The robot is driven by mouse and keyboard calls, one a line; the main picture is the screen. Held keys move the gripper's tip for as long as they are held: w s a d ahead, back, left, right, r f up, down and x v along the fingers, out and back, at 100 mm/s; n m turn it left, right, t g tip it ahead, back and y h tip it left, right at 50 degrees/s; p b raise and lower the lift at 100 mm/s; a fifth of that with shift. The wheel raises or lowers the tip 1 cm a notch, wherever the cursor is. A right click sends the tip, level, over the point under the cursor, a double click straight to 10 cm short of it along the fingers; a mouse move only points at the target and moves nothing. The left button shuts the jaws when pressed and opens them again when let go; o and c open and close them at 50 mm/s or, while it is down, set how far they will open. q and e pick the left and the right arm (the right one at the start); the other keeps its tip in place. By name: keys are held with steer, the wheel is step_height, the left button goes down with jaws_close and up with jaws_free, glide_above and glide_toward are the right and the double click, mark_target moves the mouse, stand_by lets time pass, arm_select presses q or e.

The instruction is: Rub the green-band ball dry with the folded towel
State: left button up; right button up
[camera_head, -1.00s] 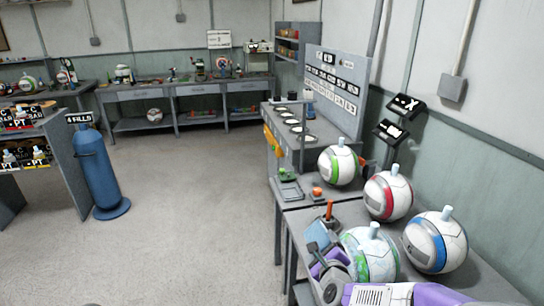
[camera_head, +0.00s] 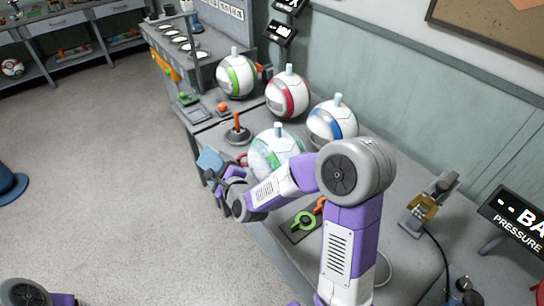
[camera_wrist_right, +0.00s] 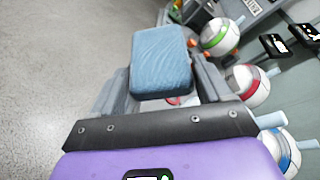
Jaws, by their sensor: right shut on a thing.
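The green-band ball (camera_head: 237,76) is white with a green stripe and a pale stem on top. It rests upright at the back of the bench row, and shows at upper right in the right wrist view (camera_wrist_right: 220,37). My right gripper (camera_head: 219,176) is shut on the folded blue towel (camera_head: 209,161), near the bench's left edge. The right wrist view shows the towel (camera_wrist_right: 161,60) between the fingers. The towel is apart from the green-band ball. My left gripper is out of view; part of my left arm shows at bottom left.
A patchy green-blue ball (camera_head: 274,150) sits beside my right gripper. A red-band ball (camera_head: 288,94) and blue-band ball (camera_head: 331,122) stand behind it. A joystick (camera_head: 237,130) and an orange button (camera_head: 223,108) lie between the towel and green-band ball. Open floor is at left.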

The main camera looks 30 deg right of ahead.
steer(key=s+d+r+m+h+p, duration=0.1)
steer(key=d+r+m+h+p, duration=0.15)
steer(key=d+p, duration=0.6)
steer(key=b, duration=0.2)
glide_above(263, 171)
steer(key=shift+a+f, duration=0.25)
steer(key=shift+f, duration=0.65)
steer(key=shift+a+f, duration=0.2)
steer(key=shift+f, duration=0.7)
steer(key=shift+d+f+b, duration=0.4)
steer(key=shift+f+b, duration=0.05)
steer(key=shift+b, duration=0.15)
steer(key=shift+s, duration=0.1)
